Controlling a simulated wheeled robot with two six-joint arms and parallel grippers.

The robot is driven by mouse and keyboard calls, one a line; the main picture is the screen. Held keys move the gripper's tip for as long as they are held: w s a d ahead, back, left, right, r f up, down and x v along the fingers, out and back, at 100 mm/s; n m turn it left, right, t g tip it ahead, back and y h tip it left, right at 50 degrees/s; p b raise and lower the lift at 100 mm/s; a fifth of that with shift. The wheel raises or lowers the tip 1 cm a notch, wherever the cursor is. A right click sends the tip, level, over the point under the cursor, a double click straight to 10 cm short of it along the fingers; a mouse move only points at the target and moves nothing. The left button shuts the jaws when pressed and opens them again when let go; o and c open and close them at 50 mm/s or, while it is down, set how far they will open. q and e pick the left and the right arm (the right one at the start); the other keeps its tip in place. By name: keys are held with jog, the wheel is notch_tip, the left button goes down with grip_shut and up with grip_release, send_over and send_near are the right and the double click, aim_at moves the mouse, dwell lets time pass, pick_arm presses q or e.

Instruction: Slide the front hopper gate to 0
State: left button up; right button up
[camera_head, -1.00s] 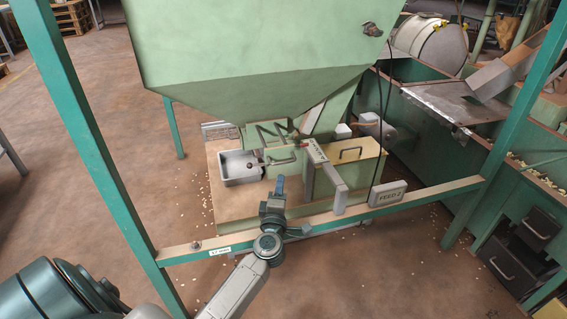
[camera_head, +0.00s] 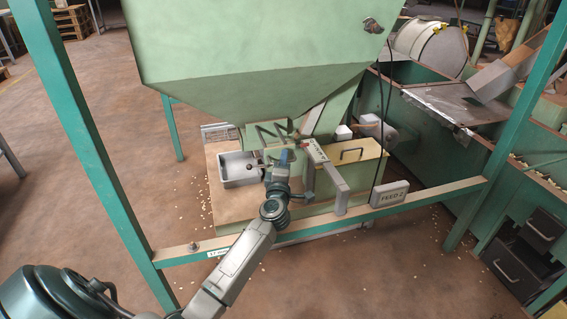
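The front hopper (camera_head: 250,60) is a large pale green bin that narrows downward in the upper middle of the head view. Its gate assembly sits under the outlet, with a dark handle (camera_head: 270,134) and a small marked plate (camera_head: 316,152) beside it. My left gripper (camera_head: 283,158) reaches in from below, over the cross beam, and is at the gate handle area. Its fingers are small and overlap the gate parts, so I cannot tell whether they touch the handle or are open. My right gripper is not in view.
A grey metal tray (camera_head: 236,169) stands left of the gripper on a wooden board. A green frame beam (camera_head: 340,219) crosses in front. Scattered nuts lie on the floor.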

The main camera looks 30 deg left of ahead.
pick_arm(q)
grip_shut()
jog(key=shift+w+a+r+p, duration=0.15)
jog(key=shift+w+a+p, duration=0.4)
jog(key=shift+w+a, duration=0.45)
jog(key=shift+o, duration=0.7)
grip_release()
jog(key=shift+a, duration=0.15)
jog(key=shift+s, duration=0.1)
jog(key=shift+f, duration=0.2)
